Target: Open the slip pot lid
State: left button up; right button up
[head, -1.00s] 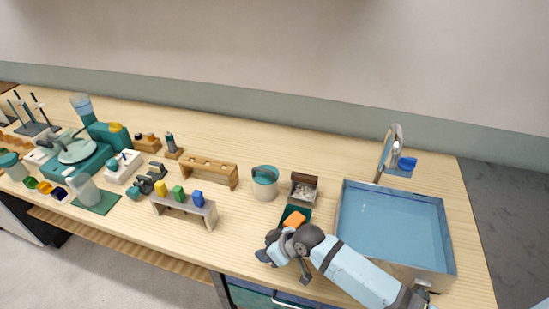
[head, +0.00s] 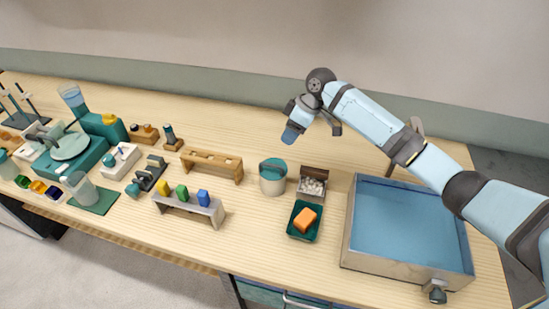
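No held object is clear. My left gripper is out of view.
A box of white pieces (head: 313,188) stands right of the pot, with an orange block (head: 304,219) on a dark green tray (head: 291,231) in front. A wooden rack (head: 213,167) stands to the left. A large blue basin (head: 408,231) fills the right side.

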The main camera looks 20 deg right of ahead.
jog(key=p, duration=0.2)
send_over(274, 160)
jog(key=s+a, duration=0.2)
jog(key=s, duration=0.3)
notch_tip(274, 160, down, 10)
jog(key=shift+d+f, duration=0.1)
jog(key=shift+f, duration=0.1)
grip_shut()
